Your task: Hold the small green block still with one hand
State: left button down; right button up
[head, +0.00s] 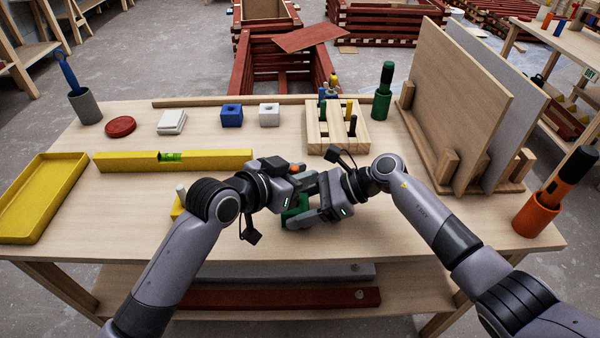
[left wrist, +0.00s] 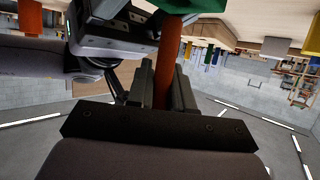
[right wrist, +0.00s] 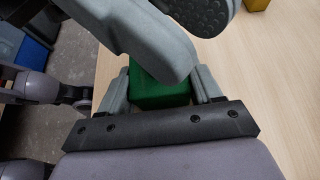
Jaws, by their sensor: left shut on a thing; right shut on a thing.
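The small green block (head: 296,206) is low over the near middle of the workbench, partly hidden by my grippers. My right gripper (head: 302,212) is shut on it; in the right wrist view the green block (right wrist: 158,88) sits between the two fingers. My left gripper (head: 308,181) is just above and against the same spot. In the left wrist view it is shut on a reddish-brown rod (left wrist: 168,62), which runs up to the green block (left wrist: 205,4). Whether the rod touches the block or enters it is hidden.
A yellow spirit level (head: 125,161) lies behind my left arm, with a yellow tray (head: 40,190) at the left. A slotted wooden block (head: 318,130) stands behind the grippers. Leaning panels (head: 450,100) and an orange cup (head: 537,214) are at the right. The front edge is close.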

aim_at(300, 199)
pick_arm(q)
jog(key=shift+f, duration=1.5)
jog(key=shift+f, duration=0.3)
jog(key=shift+r, duration=1.35)
jog(key=shift+f, duration=1.1)
dwell(0.7)
